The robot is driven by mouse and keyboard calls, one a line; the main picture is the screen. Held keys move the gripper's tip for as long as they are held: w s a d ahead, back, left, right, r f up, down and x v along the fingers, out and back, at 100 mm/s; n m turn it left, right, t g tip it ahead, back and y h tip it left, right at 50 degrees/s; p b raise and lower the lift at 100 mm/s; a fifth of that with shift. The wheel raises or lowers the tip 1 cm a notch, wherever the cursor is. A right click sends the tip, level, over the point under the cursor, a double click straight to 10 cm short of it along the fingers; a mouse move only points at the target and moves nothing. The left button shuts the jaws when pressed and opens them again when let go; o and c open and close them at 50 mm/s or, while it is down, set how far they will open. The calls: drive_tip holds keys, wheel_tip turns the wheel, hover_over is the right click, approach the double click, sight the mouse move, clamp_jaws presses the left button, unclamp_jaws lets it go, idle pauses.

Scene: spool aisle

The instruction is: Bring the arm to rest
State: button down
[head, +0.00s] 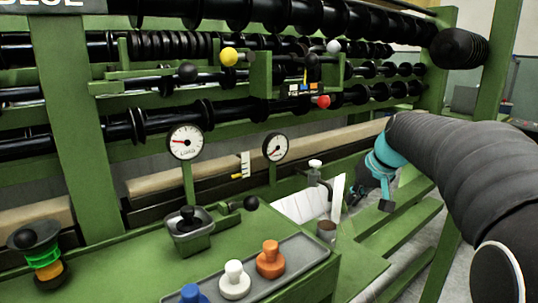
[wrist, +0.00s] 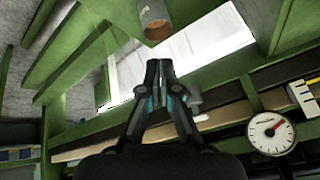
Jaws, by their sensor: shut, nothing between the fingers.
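My gripper (head: 362,193) hangs at the end of my dark, sleeved arm, at the right of the head view beside the green frame. It is small and partly dark there. In the wrist view my gripper (wrist: 159,66) points up the picture, its two fingers together with nothing between them. Its tips are in front of a white panel (wrist: 215,50) and appear apart from the brown-grey cylinder (wrist: 153,22) above them. The arm reaches in from the right edge, bent downward at the teal wrist joint.
A green bench carries a grey tray (head: 292,262) with white, orange and blue knobs. Two dial gauges (head: 186,142) (head: 276,147) stand behind it. Racks of black spools (head: 160,45) fill the back. A metal tap (head: 315,178) and cylinder (head: 326,231) are close left of my gripper.

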drive_tip(key=s+a+f+h, duration=0.1)
drive_tip(key=s+f, duration=0.2)
drive_tip(key=s, duration=0.7)
drive_tip(key=s+a+f+h, duration=0.1)
drive_tip(key=s+a+f, duration=0.1)
drive_tip(key=s, duration=0.8)
drive_tip(key=s+a+f, duration=0.2)
drive_tip(key=s+f, duration=0.3)
drive_tip(key=s, duration=0.4)
drive_tip(key=shift+s+a+h, duration=0.15)
drive_tip(key=shift+s+h, duration=0.25)
